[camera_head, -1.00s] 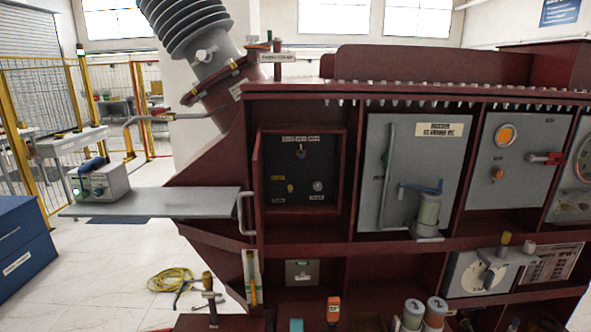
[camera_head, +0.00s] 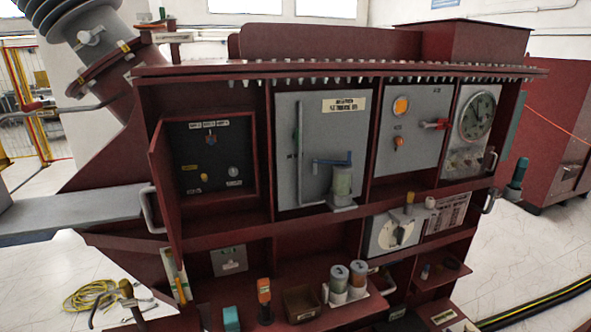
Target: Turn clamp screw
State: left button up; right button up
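I cannot tell for certain which part is the clamp screw. At the upper left, a dark red flange with pale bolts (camera_head: 103,72) rings the foot of the ribbed grey bushing (camera_head: 70,12). A grey box with a dial and lever (camera_head: 394,234) sits on the lower right shelf, with a small yellow-topped knob (camera_head: 409,197) upright on it. A T-shaped tool with a tan head (camera_head: 127,291) stands at the lower left. Neither of my grippers shows in the head view.
The dark red cabinet (camera_head: 200,72) fills the middle. An orange tool (camera_head: 264,300), a teal block (camera_head: 231,318) and two grey-topped cylinders (camera_head: 339,284) are on the low shelf. Yellow cable (camera_head: 90,296) lies on the floor.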

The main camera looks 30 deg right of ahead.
aim_at(233, 171)
jog(key=z, duration=2.7)
jog(key=i, duration=1.9)
jog(key=u, duration=2)
